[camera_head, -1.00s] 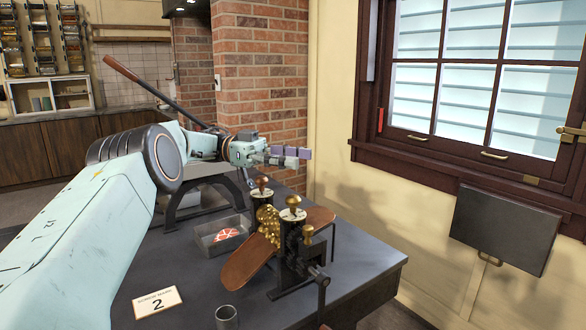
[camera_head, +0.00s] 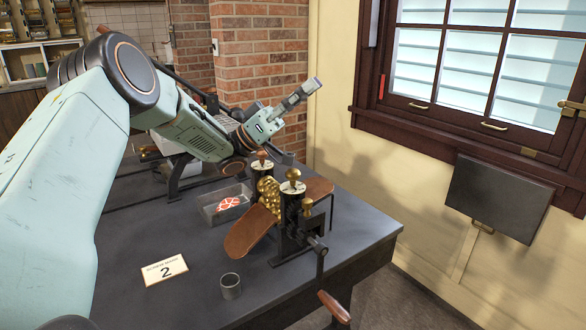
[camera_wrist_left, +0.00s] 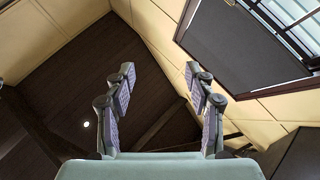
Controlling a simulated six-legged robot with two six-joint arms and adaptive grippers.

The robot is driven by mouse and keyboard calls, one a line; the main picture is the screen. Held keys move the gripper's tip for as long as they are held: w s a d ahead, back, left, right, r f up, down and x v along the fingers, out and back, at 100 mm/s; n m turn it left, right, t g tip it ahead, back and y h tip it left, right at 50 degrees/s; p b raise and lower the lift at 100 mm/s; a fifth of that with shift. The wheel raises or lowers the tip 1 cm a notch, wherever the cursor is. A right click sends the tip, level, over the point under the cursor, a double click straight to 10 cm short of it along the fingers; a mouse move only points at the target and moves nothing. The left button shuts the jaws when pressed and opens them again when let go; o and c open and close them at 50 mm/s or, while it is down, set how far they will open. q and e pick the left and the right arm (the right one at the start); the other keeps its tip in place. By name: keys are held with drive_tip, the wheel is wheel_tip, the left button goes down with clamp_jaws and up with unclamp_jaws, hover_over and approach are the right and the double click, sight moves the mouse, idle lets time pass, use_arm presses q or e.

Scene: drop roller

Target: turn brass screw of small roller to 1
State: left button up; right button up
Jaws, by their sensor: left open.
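The small roller (camera_head: 269,197) has golden patterned rolls between black uprights, with wooden boards sloping to either side. The dial marks are too small to read. A brass knob (camera_head: 307,207) sits lower on the near upright. My left gripper (camera_head: 312,86) is above and behind the roller, pointing up and right, apart from it. In the left wrist view the fingers (camera_wrist_left: 161,85) are spread and empty, facing wall and ceiling. My right gripper is not in view.
On the dark table are a card (camera_head: 165,270) showing a 2, a grey cup (camera_head: 230,286) and a metal tray (camera_head: 211,214) with a red-and-white piece. A crank handle (camera_head: 335,308) juts past the front edge. A brick pillar (camera_head: 258,60) stands behind.

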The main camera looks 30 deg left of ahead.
use_arm(q)
drive_tip(key=n+t+y, duration=0.3)
drive_tip(key=n+t, duration=0.1)
drive_tip(key=t, duration=0.1)
drive_tip(key=n+t+y+p, duration=0.2)
drive_tip(key=n+t+y, duration=0.5)
drive_tip(key=n+y, duration=0.7)
hover_over(290, 178)
drive_tip(key=d, duration=0.2)
wheel_tip(290, 178, down, 7)
drive_tip(key=m+y, duration=0.3)
drive_tip(key=s+f+g+y, duration=0.2)
drive_tip(key=f, duration=0.2)
drive_tip(key=s+f+m+g+y, duration=0.1)
drive_tip(key=s+f+g+y, duration=0.1)
drive_tip(key=f, duration=0.2)
drive_tip(key=s+f+m+g+y, duration=0.1)
drive_tip(key=f+g+y, duration=0.1)
drive_tip(key=f+g, duration=0.1)
drive_tip(key=shift+s+a+f+y, duration=0.3)
drive_tip(key=shift+s+a+f, duration=0.1)
drive_tip(key=shift+f, duration=0.25)
drive_tip(key=shift+w+a+b, duration=0.1)
drive_tip(key=shift+w+b, duration=0.2)
drive_tip(key=shift+w, duration=0.1)
drive_tip(key=x, duration=0.6)
drive_tip(key=shift+w, duration=0.4)
